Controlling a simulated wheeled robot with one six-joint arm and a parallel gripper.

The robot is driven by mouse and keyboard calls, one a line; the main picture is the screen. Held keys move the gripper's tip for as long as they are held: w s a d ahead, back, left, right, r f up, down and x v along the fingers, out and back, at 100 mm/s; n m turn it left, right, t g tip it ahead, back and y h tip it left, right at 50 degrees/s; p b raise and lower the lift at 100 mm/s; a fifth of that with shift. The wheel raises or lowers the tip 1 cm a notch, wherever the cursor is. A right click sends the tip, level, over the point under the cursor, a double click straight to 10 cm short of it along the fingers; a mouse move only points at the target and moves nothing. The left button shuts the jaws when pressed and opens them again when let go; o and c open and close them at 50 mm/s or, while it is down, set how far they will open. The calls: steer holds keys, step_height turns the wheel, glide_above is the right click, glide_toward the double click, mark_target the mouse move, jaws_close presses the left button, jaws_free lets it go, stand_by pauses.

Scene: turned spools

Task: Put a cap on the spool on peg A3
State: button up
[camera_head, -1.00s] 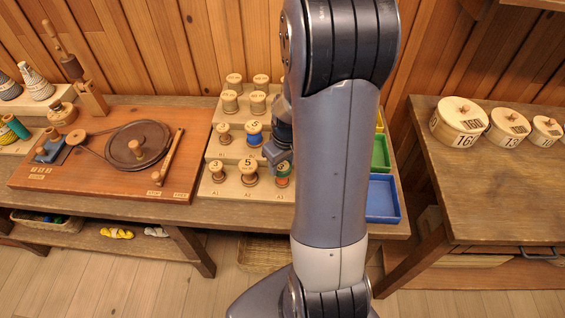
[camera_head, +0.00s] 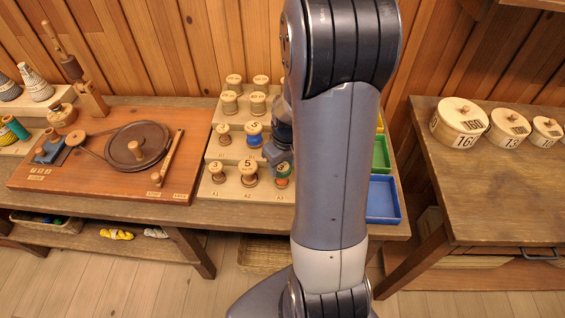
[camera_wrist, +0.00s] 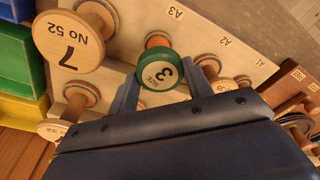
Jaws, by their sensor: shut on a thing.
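My gripper (camera_wrist: 166,80) is shut on a round cap (camera_wrist: 160,74) with a green rim and a pale face reading "SIZE 3". The cap sits over the spool on peg A3 (camera_wrist: 157,41), whose orange-red part shows just beyond the cap's edge. I cannot tell whether the cap is seated or slightly above the spool. In the head view the A3 spool (camera_head: 282,181) stands at the right of the front row, and my gripper (camera_head: 275,155) is close above and behind it, partly hidden by my arm.
The other front spools, on A1 (camera_head: 217,174) and A2 (camera_head: 248,175), stand close by to the left. A spool marked "7 No 52" (camera_wrist: 70,42) stands beside the gripper. The green tray (camera_head: 381,153) and blue tray (camera_head: 383,198) lie right of the board.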

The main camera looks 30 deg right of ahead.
mark_target(286, 170)
steer(key=shift+f+b, duration=0.6)
steer(key=shift+f, duration=0.1)
stand_by(0.3)
steer(key=o, duration=0.7)
steer(key=shift+r, duration=0.1)
steer(key=shift+r, duration=0.1)
steer(key=r+p, duration=0.2)
steer(key=r, duration=0.1)
steer(key=s+r+p, duration=0.1)
steer(key=r+p, duration=0.2)
steer(key=r, duration=0.1)
steer(key=r+p, duration=0.3)
steer(key=shift+s+d+r, duration=0.1)
steer(key=shift+s+r, duration=0.05)
steer(key=shift+r, duration=0.2)
steer(key=shift+f, duration=0.15)
steer(key=f+b, duration=0.2)
steer(key=f, duration=0.1)
steer(key=f+b, duration=0.2)
steer(key=f, duration=0.1)
steer(key=w+f+b, duration=0.1)
steer(key=f+b, duration=0.1)
steer(key=shift+w+f, duration=0.1)
steer(key=shift+f, duration=0.3)
